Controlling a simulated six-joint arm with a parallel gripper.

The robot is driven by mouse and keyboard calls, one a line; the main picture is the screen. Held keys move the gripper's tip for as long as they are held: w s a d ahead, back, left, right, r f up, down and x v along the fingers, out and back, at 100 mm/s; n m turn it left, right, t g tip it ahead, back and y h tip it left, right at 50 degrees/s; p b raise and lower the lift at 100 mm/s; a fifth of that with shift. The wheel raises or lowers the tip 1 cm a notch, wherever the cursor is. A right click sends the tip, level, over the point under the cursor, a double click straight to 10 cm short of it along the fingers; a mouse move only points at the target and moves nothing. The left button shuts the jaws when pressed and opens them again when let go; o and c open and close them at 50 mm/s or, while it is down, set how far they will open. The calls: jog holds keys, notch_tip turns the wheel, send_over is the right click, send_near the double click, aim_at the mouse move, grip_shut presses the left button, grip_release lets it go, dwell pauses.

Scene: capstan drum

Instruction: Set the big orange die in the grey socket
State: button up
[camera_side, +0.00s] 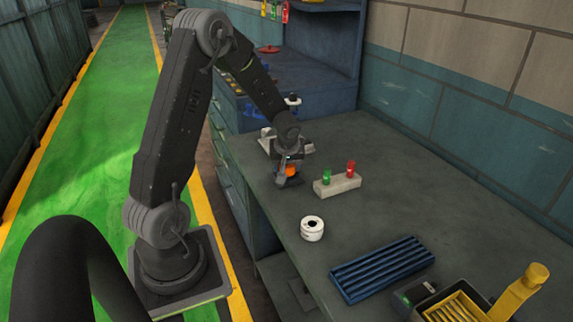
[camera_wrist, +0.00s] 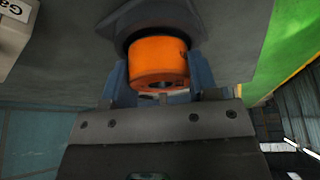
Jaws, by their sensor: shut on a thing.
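The orange die (camera_wrist: 158,62) is a short round cylinder with a dark hole in its end face. It sits between the two blue fingers of my gripper (camera_wrist: 160,80), which are shut on it. In the side view the orange die (camera_side: 291,170) shows under my gripper (camera_side: 290,174), low over the bench. The grey socket (camera_wrist: 160,20) is a dark grey angular block just beyond the die in the wrist view. It also shows as a dark base (camera_side: 289,183) right below the die in the side view. I cannot tell whether the die is seated or just above it.
A pale block (camera_side: 338,187) with a green and a red peg stands right of my gripper. A white ring-shaped roll (camera_side: 312,228), a blue ribbed tray (camera_side: 381,269) and a yellow-handled tool (camera_side: 521,291) lie nearer the front. The bench's right part is clear.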

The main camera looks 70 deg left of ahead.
jog(key=shift+f, duration=0.2)
jog(key=shift+f, duration=0.4)
jog(key=o, duration=1.1)
jog(key=shift+s, duration=0.1)
jog(key=shift+c, duration=0.2)
jog(key=shift+o, duration=1.3)
jog(key=shift+r, duration=0.2)
jog(key=v, duration=1.3)
jog(key=s+d+r+m+t+h, duration=0.1)
jog(key=s+d+r+m, duration=0.2)
jog(key=d, duration=0.5)
jog(key=s+d+r+m+t+h, duration=0.1)
jog(key=s+d+r+m, duration=0.2)
jog(key=s+d+m, duration=0.2)
jog(key=s+d+r+m+t+h, duration=0.2)
jog(key=s+d+m, duration=0.3)
jog(key=d, duration=0.6)
jog(key=shift+r+m, duration=0.3)
jog(key=shift+r, duration=0.45)
jog(key=shift+s, duration=0.1)
